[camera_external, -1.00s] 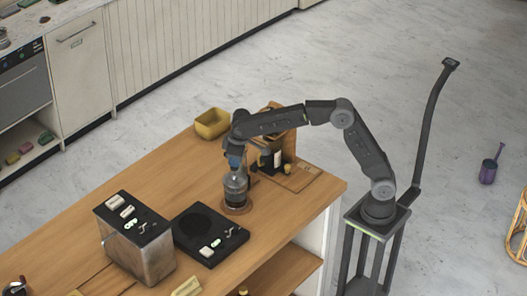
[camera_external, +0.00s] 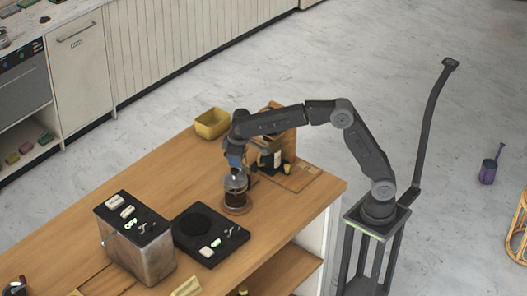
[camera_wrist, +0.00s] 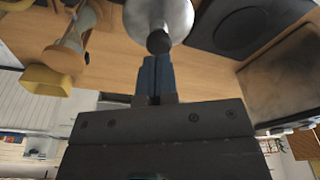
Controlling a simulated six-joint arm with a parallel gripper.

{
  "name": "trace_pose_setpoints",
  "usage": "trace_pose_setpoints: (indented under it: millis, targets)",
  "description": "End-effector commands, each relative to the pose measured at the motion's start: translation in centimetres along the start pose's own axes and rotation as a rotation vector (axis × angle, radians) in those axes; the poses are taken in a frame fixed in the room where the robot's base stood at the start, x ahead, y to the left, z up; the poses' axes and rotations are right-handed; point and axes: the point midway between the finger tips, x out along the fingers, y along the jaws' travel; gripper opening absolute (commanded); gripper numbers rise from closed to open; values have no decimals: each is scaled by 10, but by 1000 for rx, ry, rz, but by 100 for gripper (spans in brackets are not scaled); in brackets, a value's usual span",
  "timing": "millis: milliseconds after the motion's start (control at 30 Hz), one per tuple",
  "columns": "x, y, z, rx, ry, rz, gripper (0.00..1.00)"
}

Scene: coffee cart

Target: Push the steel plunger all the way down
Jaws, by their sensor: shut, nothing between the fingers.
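The French press (camera_external: 236,192) stands upright on a round wooden coaster (camera_external: 240,211) on the counter. Its glass body shows dark liquid inside. In the wrist view its round steel lid (camera_wrist: 178,14) and the dark plunger knob (camera_wrist: 159,41) show at the top. My gripper (camera_external: 235,163) is directly above the press, pointing down. In the wrist view its blue fingertips (camera_wrist: 154,62) are shut together with nothing between them, at or just by the knob. I cannot tell for sure whether they touch it.
A black scale (camera_external: 210,232) and a steel-sided box with a black top (camera_external: 135,240) stand left of the press. A yellow bin (camera_external: 212,123) and a wooden stand (camera_external: 284,142) are behind it. The counter is clear left of the bin.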

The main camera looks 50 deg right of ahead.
Motion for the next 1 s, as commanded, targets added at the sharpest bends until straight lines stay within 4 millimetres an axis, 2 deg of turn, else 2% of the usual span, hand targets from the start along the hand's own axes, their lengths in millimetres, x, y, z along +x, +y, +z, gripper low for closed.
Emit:
trace_pose_setpoints:
  millis: [700, 1000]
  targets:
    - [-55, 0, -8, 0, 2, 0, 0]
    - [-65, 0, -9, 0, -1, 0, 0]
